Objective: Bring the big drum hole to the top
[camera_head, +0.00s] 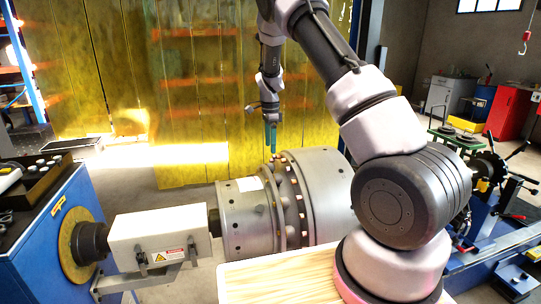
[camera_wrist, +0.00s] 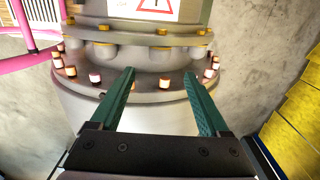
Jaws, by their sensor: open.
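The big drum (camera_head: 318,190) is a grey metal cylinder lying on its side, with a bolted flange (camera_head: 292,205) joining it to a smaller drum part (camera_head: 243,215) at its left. Small dark holes show on the smaller part; I cannot make out a big hole. My arm partly hides the drum's right side. My gripper (camera_head: 271,138) points down above the flange, apart from it. In the wrist view the green fingers of my gripper (camera_wrist: 160,90) are spread with nothing between them. The flange with several copper-coloured bolts (camera_wrist: 165,82) lies beyond the fingertips, and the drum (camera_wrist: 150,112) shows below it.
A white housing (camera_head: 160,238) with a warning label covers the shaft left of the drum, leading to a blue cabinet (camera_head: 60,235). A light wooden top (camera_head: 275,280) is in front. A yellow translucent curtain (camera_head: 190,90) stands behind. Blue machine rails (camera_head: 500,235) lie at right.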

